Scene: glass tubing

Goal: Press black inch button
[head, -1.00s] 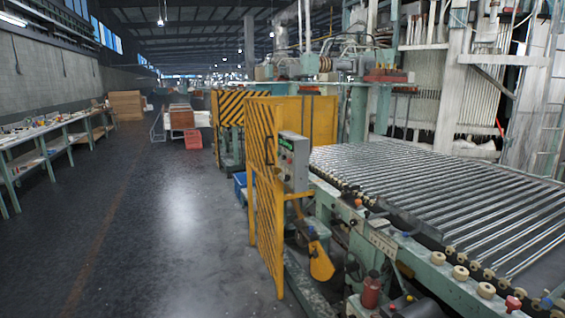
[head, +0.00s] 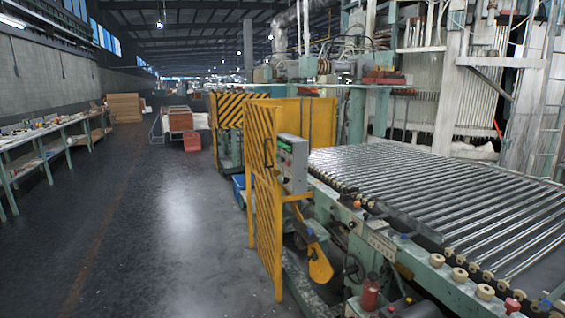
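A grey control box (head: 293,164) is mounted beside a yellow mesh guard, at the near left corner of the roller machine. It has a dark display with green digits at the top and several small buttons below. The buttons are too small to tell a black inch button apart. Neither of my grippers shows in the head view.
A yellow mesh guard (head: 265,190) stands left of the control box. The machine with glass tubes on rollers (head: 440,200) fills the right side. A long workbench (head: 45,145) runs along the left wall. The dark floor (head: 165,220) between them is clear.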

